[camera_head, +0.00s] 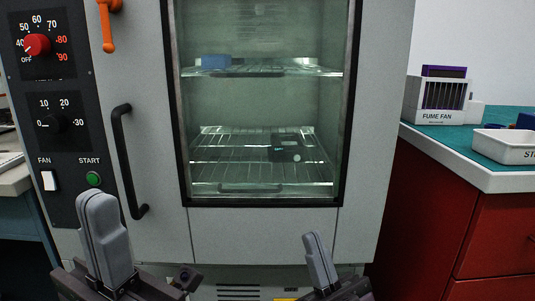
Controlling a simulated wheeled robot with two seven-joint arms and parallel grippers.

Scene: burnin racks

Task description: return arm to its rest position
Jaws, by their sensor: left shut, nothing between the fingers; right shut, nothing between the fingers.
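My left gripper (105,241) is at the lower left, in front of the oven's lower panel. Its grey fingers are together and hold nothing. My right gripper (320,262) is at the lower middle right, in front of the oven's base. It is also shut and empty. Both stand apart from each other. Much of both arms is below the picture's edge.
A burn-in oven (365,130) with a closed glass door and black handle (125,160) stands ahead. Inside, a blue block (215,62) and a dark device (288,148) sit on racks. At right, a red cabinet (490,240) bears a white tray (505,152) and a FUME FAN holder (434,115).

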